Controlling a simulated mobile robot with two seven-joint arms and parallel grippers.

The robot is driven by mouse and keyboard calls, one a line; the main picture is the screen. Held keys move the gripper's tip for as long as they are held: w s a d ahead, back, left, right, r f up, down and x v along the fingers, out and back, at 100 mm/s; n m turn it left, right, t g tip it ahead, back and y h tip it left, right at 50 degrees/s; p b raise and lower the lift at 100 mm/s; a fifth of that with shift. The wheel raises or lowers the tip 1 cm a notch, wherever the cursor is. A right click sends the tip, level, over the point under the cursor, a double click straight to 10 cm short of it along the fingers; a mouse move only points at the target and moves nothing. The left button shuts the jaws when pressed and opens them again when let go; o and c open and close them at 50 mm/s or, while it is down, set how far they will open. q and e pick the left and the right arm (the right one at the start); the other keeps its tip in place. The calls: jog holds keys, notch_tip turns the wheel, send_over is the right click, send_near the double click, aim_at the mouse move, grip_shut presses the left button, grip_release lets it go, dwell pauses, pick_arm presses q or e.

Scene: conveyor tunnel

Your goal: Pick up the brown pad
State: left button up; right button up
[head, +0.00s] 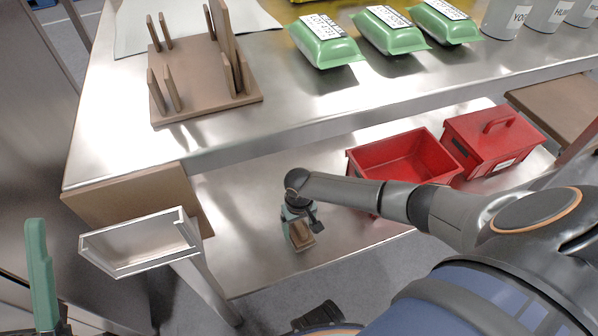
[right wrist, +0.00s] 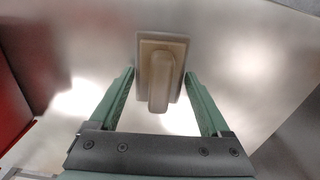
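The brown pad (right wrist: 177,45) is a small rectangular block with a raised grip on top. In the right wrist view it lies ahead of my right gripper (right wrist: 159,78), and its grip reaches between the two green fingers. The fingers are spread, with a gap on both sides of the grip. In the head view the pad (head: 302,241) is on the lower metal shelf, partly hidden by my right gripper (head: 297,217), which points down over it. One green finger of my left gripper (head: 42,275) shows at the lower left edge; its other finger is not clear.
An open red bin (head: 385,162) and a closed red box (head: 490,140) stand right of my right gripper. The upper metal table (head: 280,105) overhangs behind, bearing a wooden rack (head: 195,95), green packets (head: 327,45) and grey cups (head: 507,18). A metal tray (head: 140,245) juts out at left.

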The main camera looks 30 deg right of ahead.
aim_at(299, 225)
jog(key=c, duration=0.8)
pick_arm(q)
jog(key=shift+r, duration=0.1)
pick_arm(e)
jog(key=shift+r, duration=0.15)
jog(key=shift+r, duration=0.25)
notch_tip(299, 225, up, 2)
jog(key=shift+r+p, duration=0.15)
jog(key=shift+p, duration=0.8)
pick_arm(q)
notch_tip(299, 225, up, 9)
jog(key=p, duration=0.7)
jog(key=w+a+f+n+y, duration=0.1)
jog(key=w+f+n+y, duration=0.1)
jog(key=f, duration=0.4)
jog(key=w+a+f+n+g+y+p, duration=0.1)
jog(key=w+f+n+y, duration=0.2)
jog(key=w+f+y, duration=0.1)
jog(key=shift+f+g+y, duration=0.3)
jog(key=shift+f+y, duration=0.6)
pick_arm(e)
jog(key=shift+s+a+r, duration=1.1)
jog(key=shift+a+r, duration=0.55)
jog(key=shift+a, duration=0.4)
jog(key=shift+s+a+r, duration=1.15)
jog(key=shift+a+r, duration=0.5)
jog(key=shift+a, duration=0.45)
jog(key=shift+s+a+r, duration=1.1)
jog(key=shift+a+r, duration=0.55)
jog(key=shift+a, duration=0.4)
